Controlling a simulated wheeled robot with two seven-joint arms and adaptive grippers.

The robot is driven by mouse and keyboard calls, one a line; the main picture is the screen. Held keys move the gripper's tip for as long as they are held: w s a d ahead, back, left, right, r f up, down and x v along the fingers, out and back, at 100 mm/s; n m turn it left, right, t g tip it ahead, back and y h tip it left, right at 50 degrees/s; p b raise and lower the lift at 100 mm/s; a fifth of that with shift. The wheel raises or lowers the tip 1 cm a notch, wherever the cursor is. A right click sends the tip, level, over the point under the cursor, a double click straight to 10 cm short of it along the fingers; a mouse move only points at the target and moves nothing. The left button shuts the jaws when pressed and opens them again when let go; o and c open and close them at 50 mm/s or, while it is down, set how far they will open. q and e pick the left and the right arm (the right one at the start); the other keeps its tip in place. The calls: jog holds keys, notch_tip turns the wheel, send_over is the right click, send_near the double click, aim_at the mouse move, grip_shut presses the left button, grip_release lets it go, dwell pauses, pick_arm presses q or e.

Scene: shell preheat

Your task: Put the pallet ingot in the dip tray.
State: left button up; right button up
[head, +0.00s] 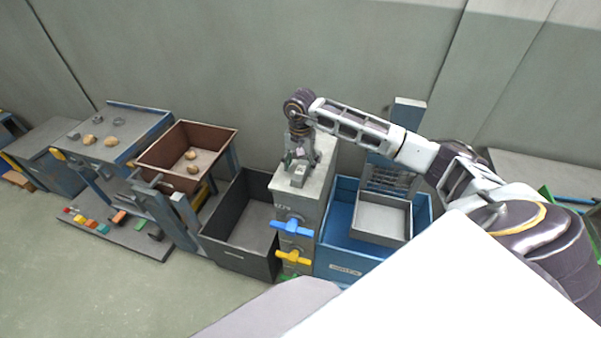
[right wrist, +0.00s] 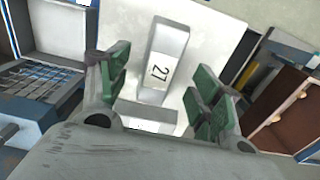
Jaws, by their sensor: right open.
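A pale grey ingot marked 27 (right wrist: 162,68) lies on the flat top of a grey cabinet (right wrist: 212,38). In the head view the ingot (head: 299,175) shows small on the cabinet top (head: 323,178). My right gripper (head: 297,155) points down over it. In the right wrist view its green-padded fingers (right wrist: 160,85) are open, one on each side of the ingot, with gaps visible. A light grey open tray (head: 383,218), which looks like the dip tray, sits empty inside a blue bin (head: 340,262) right of the cabinet. My left gripper is not in view.
A blue handle (head: 291,228) and a yellow handle (head: 295,257) stick out from the cabinet front. A dark open bin (head: 235,253) stands left of it. Farther left are a brown tray (head: 160,150) with lumps and a table (head: 140,122). A blue post (head: 408,113) rises behind the tray.

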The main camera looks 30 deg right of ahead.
jog(key=shift+f, duration=1.4)
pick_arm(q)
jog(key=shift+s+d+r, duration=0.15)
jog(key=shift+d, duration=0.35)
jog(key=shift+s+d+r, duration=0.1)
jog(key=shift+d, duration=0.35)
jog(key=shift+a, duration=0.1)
